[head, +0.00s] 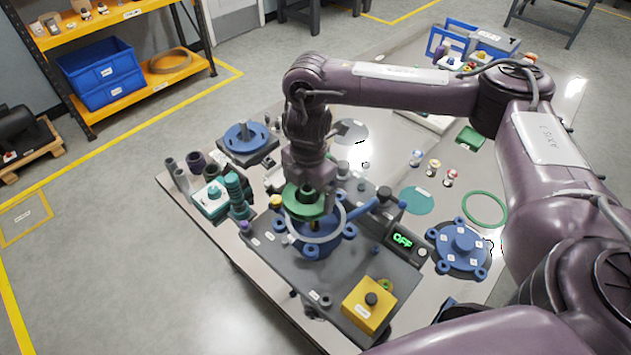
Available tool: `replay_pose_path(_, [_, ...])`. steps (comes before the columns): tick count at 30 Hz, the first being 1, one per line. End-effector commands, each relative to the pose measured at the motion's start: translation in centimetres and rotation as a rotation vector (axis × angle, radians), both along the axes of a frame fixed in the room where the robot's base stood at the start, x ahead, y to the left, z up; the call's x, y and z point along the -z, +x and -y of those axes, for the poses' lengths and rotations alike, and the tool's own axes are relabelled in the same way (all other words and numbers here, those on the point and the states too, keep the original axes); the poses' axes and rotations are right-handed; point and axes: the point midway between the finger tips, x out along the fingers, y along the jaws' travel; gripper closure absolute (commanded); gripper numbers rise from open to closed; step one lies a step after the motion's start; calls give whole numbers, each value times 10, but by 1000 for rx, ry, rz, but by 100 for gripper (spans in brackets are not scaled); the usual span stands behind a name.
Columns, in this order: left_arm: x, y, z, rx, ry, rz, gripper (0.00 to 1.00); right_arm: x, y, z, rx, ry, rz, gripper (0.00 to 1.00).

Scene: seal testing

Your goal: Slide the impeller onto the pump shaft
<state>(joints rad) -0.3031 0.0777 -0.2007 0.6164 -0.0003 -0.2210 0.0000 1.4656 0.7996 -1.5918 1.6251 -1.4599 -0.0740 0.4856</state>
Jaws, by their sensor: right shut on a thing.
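My right gripper (307,190) points down over the pump and is shut on the green impeller (297,209). The impeller is a round green part just under the jaws, directly above the blue pump housing (318,247). A grey ring (338,233) sits around the top of the housing, below and around the impeller. The pump shaft is hidden by the gripper and impeller, so I cannot tell whether the impeller touches it. My left gripper is not in view.
A blue cover (462,246) and green gasket ring (485,209) lie right. A teal fixture (211,197) and blue disc (246,138) stand left.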

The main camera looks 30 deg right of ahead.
Motion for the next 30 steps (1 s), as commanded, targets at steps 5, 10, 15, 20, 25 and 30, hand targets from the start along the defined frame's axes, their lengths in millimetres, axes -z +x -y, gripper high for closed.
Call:
replay_pose_path(5, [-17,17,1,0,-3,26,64,1,-1,9,-288,-8,-3,41])
replay_pose_path(10, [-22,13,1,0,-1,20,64,5,-1,15,-461,-15,-3,41])
replay_pose_path(15, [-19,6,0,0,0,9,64,9,-1,17,-524,-17,-3,41])
replay_pose_path(20, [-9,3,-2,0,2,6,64,18,-1,17,-528,-18,-2,41])
replay_pose_path(25, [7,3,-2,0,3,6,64,33,-1,17,-527,-18,-3,41])
replay_pose_path(30, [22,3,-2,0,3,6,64,46,-1,17,-526,-18,-2,41])
